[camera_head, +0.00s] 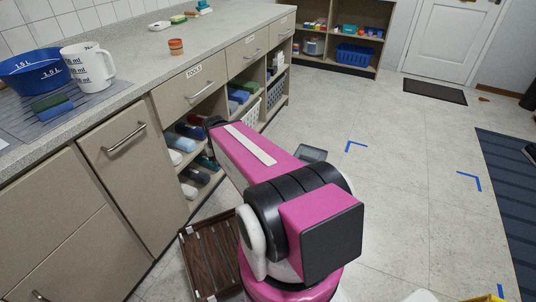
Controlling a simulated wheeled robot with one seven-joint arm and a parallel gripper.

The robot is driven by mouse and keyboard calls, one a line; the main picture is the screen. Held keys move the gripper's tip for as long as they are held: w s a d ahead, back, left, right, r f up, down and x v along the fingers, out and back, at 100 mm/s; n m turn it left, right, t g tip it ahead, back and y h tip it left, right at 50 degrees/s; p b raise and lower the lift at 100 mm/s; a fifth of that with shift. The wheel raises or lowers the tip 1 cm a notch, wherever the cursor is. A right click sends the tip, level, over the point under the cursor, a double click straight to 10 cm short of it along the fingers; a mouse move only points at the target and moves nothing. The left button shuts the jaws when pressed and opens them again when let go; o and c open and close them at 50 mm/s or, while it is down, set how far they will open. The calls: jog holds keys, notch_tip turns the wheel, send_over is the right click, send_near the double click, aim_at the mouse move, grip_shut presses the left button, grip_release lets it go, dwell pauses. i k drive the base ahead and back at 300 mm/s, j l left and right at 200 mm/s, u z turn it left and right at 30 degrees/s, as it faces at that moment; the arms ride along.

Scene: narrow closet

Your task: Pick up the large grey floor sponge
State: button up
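A flat grey block (313,153) lies on the floor just beyond my pink arm, near the middle of the picture. My arm covers part of it. It may be the large grey floor sponge, but it is too small and too hidden to be sure. My arm's pink links fill the centre of the view. My gripper does not show, so I cannot tell its state or its distance from the block.
A counter with drawers (196,86) and open shelves of rolled cloths (189,131) runs along the left. A brown slatted rack (209,262) is on the floor beside my base. Blue corner marks (356,146) and a dark mat (510,190) are at right. The floor between is clear.

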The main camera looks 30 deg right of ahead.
aim_at(310, 155)
jog(key=u, duration=2)
jog(key=k+l+u, duration=0.1)
jog(key=u, duration=0.35)
jog(key=k+l+u, duration=0.15)
jog(key=u, duration=0.35)
jog(key=k+u, duration=0.15)
jog(key=u, duration=0.3)
jog(key=k+j+z, duration=0.1)
jog(key=k+z, duration=0.15)
jog(key=k, duration=0.45)
jog(key=k+z, duration=0.25)
jog(key=k, duration=0.5)
jog(key=k+l+z, duration=0.2)
jog(key=k, duration=0.5)
jog(key=k+z, duration=0.25)
jog(key=z, duration=0.25)
jog(key=k+l+z, duration=0.15)
jog(key=z, duration=0.3)
jog(key=k+l+z, duration=0.25)
jog(key=z, duration=1.4)
jog(key=k+l, duration=0.05)
